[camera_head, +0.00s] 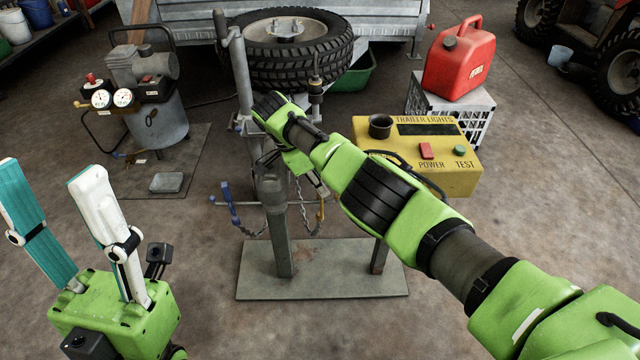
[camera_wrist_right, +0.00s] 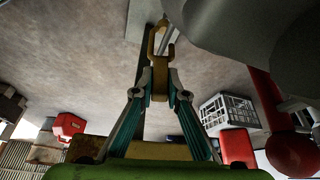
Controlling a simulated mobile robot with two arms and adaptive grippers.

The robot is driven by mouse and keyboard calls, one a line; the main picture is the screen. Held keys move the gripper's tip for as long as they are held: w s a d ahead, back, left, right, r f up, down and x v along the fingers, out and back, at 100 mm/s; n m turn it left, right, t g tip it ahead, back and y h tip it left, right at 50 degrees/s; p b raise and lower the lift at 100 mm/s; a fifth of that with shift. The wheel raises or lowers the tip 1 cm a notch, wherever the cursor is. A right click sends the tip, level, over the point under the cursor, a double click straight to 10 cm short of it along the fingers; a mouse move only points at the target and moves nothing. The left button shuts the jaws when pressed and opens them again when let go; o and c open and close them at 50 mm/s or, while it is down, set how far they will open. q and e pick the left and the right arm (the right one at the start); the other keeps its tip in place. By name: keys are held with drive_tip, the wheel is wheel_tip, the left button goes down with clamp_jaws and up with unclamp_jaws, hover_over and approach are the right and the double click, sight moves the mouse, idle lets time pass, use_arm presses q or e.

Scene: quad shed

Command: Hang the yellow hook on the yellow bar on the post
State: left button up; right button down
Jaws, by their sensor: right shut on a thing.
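The yellow hook (camera_wrist_right: 160,72) is held between the two fingertips of my right gripper (camera_wrist_right: 160,88) in the right wrist view, its curved end pointing away. I cannot tell whether the hook touches the bar. My left gripper (camera_head: 50,175) is open and empty, at the left.
The post stands on a steel plate (camera_head: 320,285); chains (camera_head: 303,205) hang beside it. A yellow trailer-lights box (camera_head: 450,180) is right of my right arm. A compressor (camera_head: 150,105) stands left. A tyre (camera_head: 290,65), a crate (camera_head: 470,115) and a red can (camera_head: 460,65) are behind.

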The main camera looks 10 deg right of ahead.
drive_tip(key=shift+f, duration=0.4)
drive_tip(key=c, duration=1.4)
unclamp_jaws()
drive_tip(key=shift+c, duration=0.2)
